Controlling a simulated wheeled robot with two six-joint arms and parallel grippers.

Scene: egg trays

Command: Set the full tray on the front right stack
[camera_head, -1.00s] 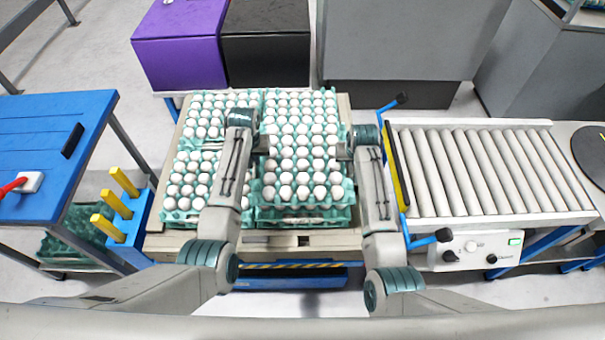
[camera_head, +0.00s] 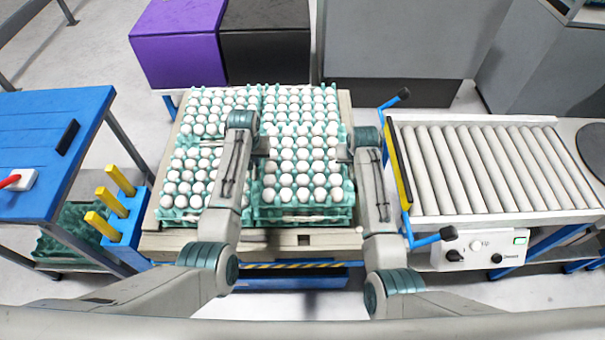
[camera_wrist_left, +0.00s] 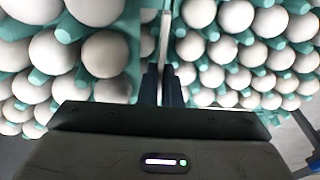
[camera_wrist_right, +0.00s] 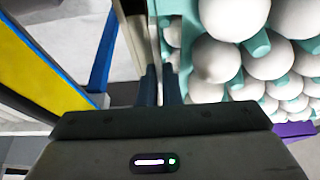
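The full tray (camera_head: 263,206), teal with white eggs, is level over the front right stack (camera_head: 300,219) on the pallet. It looks very close to the stack; I cannot tell whether it touches. My left gripper (camera_head: 264,147) is at the tray's left side, its fingers close together at the tray's edge in the left wrist view (camera_wrist_left: 162,85). My right gripper (camera_head: 345,152) is at the right side, its narrow fingers at the edge in the right wrist view (camera_wrist_right: 160,85). Both look shut on the tray's side edges, though the contact is partly hidden.
The front left stack (camera_head: 180,215) stands close beside, and two more egg stacks stand behind. A roller conveyor (camera_head: 480,170) with a blue-handled yellow bar (camera_head: 402,175) is right of the pallet. A blue table (camera_head: 45,150) and yellow posts (camera_head: 108,202) are at left.

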